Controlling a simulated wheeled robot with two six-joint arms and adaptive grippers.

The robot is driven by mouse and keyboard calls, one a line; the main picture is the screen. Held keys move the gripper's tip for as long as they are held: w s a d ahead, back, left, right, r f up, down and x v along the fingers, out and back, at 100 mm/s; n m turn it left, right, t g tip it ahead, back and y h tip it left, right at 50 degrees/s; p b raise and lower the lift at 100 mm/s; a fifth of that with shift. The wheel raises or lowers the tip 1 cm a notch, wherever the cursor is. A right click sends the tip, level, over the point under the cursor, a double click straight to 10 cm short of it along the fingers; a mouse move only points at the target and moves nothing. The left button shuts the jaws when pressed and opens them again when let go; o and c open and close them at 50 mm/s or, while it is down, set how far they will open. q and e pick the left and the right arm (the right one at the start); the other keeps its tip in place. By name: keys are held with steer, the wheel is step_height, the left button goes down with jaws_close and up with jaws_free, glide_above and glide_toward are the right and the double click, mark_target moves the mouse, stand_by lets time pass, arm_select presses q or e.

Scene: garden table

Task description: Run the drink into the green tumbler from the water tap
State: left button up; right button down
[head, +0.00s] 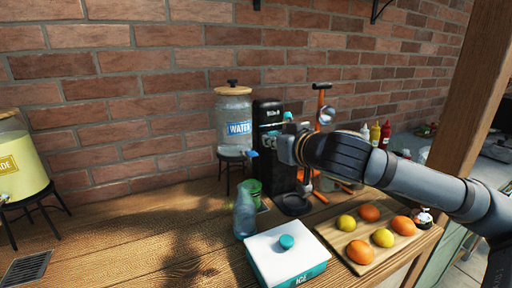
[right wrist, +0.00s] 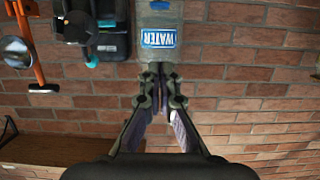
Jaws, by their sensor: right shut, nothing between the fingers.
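The water dispenser (head: 233,115), a clear jar with a blue WATER label and wooden lid, stands on a dark stand by the brick wall. Its tap (head: 251,154) shows a blue part at the front right of the jar's base. The green tumbler (head: 251,188) stands on the table below the tap, partly hidden by a clear bottle. My right gripper (head: 287,149) is beside the tap, in front of the black machine. In the right wrist view its fingers (right wrist: 160,76) are shut and empty, lined up with the dispenser (right wrist: 158,15). Contact with the tap cannot be told. My left gripper is out of view.
A bluish bottle (head: 244,215) stands close in front of the tumbler. A white-lidded ice box (head: 269,246) and a fruit board (head: 347,237) lie nearer. A black machine (head: 268,118) is right of the dispenser. A yellow drink dispenser (head: 22,150) stands far left. The table's left-middle is clear.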

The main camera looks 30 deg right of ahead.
steer(key=w+p, duration=0.2)
steer(key=p, duration=0.6)
glide_above(250, 152)
steer(key=s, duration=0.4)
step_height(250, 152, down, 2)
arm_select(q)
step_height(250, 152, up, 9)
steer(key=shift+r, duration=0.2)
arm_select(e)
steer(key=f, duration=0.4)
steer(key=shift+w+f, duration=0.15)
steer(key=shift+w, duration=0.05)
